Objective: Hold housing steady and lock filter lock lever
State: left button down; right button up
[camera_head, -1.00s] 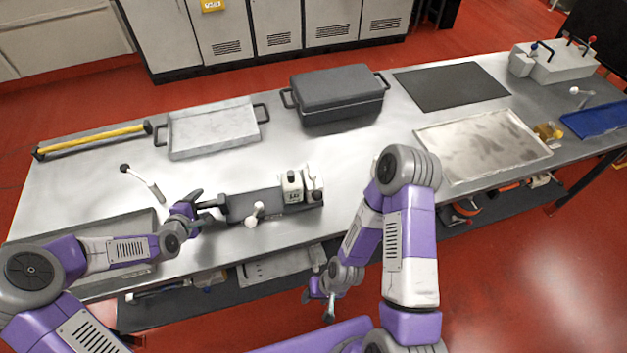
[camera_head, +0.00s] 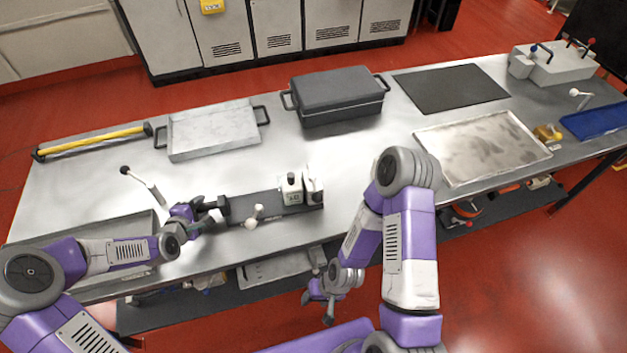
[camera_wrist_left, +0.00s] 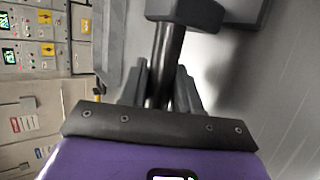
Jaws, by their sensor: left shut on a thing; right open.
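The housing (camera_head: 252,205) is a long dark grey body lying near the table's front edge, with white blocks (camera_head: 292,190) at its right end. My left gripper (camera_head: 217,206) is shut at the housing's left end. In the left wrist view its fingers (camera_wrist_left: 163,92) are on either side of a dark round bar (camera_wrist_left: 166,55) leading to the housing. My right gripper (camera_head: 319,306) is open and empty, below the table's front edge, apart from the housing.
A white-handled lever (camera_head: 150,187) and a grey tray (camera_head: 140,226) lie near my left arm. A metal tray (camera_head: 212,132), a lidded dark box (camera_head: 338,95) and a yellow bar (camera_head: 92,141) stand farther back. The table right of the housing is clear up to a stained tray (camera_head: 480,147).

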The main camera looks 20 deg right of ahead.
jog(key=shift+f+b, duration=0.3)
dwell(1.3)
jog(key=shift+a+r, duration=0.1)
jog(key=c, duration=0.4)
jog(key=w+a+r+n, duration=0.1)
jog(key=n, duration=0.1)
jog(key=w+a+r+n+g, duration=0.1)
jog(key=n, duration=0.1)
jog(key=w+a+r+n, duration=0.1)
jog(key=a+r+n, duration=0.1)
jog(key=shift+w+g, duration=0.15)
jog(key=shift+g, duration=0.25)
grip_shut()
jog(key=w+a+r+n+t+h, duration=0.15)
jog(key=w+r+n+h, duration=0.3)
jog(key=r, duration=0.45)
jog(key=w+a+r+n+h, duration=0.2)
jog(key=w+r+n+h, duration=0.3)
jog(key=r, duration=0.5)
jog(key=w+a+r+n+t+h, duration=0.1)
jog(key=w+a+r+n+h, duration=0.1)
jog(key=w+r+n+h, duration=0.45)
jog(key=s+d+f+y, duration=0.1)
jog(key=d+f+y, duration=0.1)
jog(key=d, duration=0.9)
jog(key=shift+s+d+f, duration=0.15)
jog(key=shift+f, duration=0.5)
